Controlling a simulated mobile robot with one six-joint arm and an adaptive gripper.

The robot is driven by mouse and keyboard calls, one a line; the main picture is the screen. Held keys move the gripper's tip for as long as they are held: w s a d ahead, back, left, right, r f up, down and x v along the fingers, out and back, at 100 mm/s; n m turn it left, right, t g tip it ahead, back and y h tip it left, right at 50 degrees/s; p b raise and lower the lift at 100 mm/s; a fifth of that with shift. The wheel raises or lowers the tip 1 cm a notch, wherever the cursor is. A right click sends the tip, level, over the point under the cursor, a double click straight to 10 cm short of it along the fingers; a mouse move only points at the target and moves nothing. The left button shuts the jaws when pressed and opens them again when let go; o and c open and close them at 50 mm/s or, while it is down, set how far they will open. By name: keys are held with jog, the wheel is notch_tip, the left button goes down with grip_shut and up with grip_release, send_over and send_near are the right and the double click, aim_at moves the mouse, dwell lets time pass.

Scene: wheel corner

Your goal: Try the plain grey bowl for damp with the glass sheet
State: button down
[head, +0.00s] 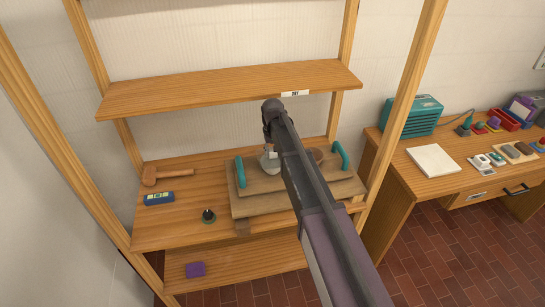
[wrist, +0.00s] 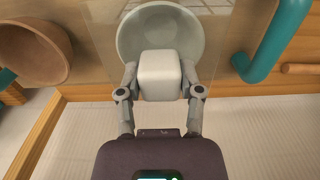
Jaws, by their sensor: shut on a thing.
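The plain grey bowl (wrist: 190,32) shows behind my gripper in the wrist view, with its near part hidden by a cream block (wrist: 160,74). My gripper (wrist: 160,88) is shut on the block. The clear glass sheet (wrist: 98,50) shows only as faint edges around the bowl, and the block appears to be its grip. I cannot tell whether the glass touches the bowl's rim. In the head view the grey bowl (head: 266,164) is partly hidden by my arm, and my fingers are hidden.
A brown bowl (wrist: 32,52) stands beside the grey one on a wooden tray (head: 252,184) with teal handles (head: 240,171). A mallet (head: 168,174), blue device (head: 159,198) and dark-knobbed tool (head: 208,215) lie left. A shelf (head: 225,90) hangs above; a post (head: 405,95) stands right.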

jog(key=shift+r+p, duration=2.05)
jog(key=shift+r, duration=0.2)
jog(key=shift+s, duration=0.1)
